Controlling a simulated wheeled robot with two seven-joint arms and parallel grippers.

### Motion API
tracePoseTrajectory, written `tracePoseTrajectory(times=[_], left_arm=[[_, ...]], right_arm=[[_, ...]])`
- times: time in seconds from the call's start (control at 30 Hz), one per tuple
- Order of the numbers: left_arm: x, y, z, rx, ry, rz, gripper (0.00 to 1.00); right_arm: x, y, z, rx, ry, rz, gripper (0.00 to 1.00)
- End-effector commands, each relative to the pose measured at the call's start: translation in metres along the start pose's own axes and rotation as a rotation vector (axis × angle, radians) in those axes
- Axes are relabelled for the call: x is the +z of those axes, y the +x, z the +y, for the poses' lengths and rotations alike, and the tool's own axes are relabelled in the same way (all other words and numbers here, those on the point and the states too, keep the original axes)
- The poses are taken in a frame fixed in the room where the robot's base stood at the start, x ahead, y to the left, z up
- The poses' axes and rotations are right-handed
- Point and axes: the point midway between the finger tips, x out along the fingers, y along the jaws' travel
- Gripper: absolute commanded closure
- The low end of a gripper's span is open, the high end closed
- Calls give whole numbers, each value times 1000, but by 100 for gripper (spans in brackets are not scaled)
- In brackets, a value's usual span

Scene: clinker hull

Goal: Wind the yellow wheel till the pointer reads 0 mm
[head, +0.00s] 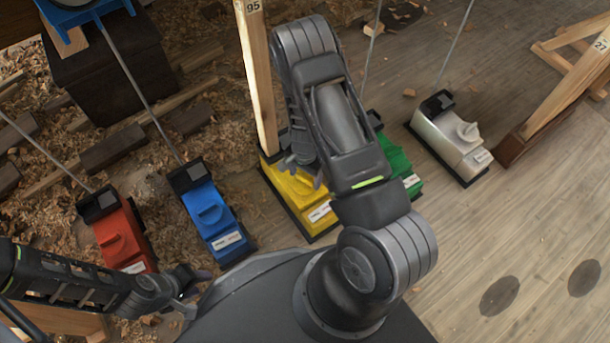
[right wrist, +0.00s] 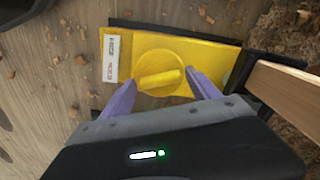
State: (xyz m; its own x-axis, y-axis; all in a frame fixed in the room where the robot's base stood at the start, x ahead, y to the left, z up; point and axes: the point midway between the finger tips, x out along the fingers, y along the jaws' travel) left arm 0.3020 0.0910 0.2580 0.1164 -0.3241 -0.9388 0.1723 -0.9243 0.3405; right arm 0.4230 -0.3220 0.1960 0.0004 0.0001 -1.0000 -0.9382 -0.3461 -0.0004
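The yellow box (head: 305,195) stands on the floor, partly hidden by my right arm in the head view. Its yellow wheel (right wrist: 161,72), a round disc with a raised bar across it, shows in the right wrist view. My right gripper (right wrist: 160,84) is open, its purple fingers apart on either side of the wheel's near part. I cannot tell if they touch it. A white label (right wrist: 112,58) with black and red print lies on the box; its print is too small to read. I see no pointer or scale clearly. My left gripper (head: 196,292) is open and empty at the lower left.
A blue box (head: 212,215) and a red box (head: 120,235) stand to the left; a green box (head: 398,165) and a grey box (head: 452,140) stand to the right. A wooden post (head: 257,80) marked 95 rises by the yellow box.

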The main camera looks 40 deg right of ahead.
Motion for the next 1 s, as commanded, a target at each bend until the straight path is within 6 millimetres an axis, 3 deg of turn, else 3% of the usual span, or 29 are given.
tracePoseTrajectory(times=[0.1, 0.43, 0.8, 1.0], left_arm=[[0, 0, 0, 0, 0, 0, 64], [0, -3, 1, 0, 0, -1, 64], [3, -28, 9, 0, 2, -14, 64], [5, -33, 12, 3, 5, -19, 64]], right_arm=[[0, 0, 0, 0, -1, 0, 20], [0, -5, 0, 0, -1, 0, 20], [0, -61, -1, -1, -2, 0, 20], [0, -78, 0, 0, -2, 0, 20]])
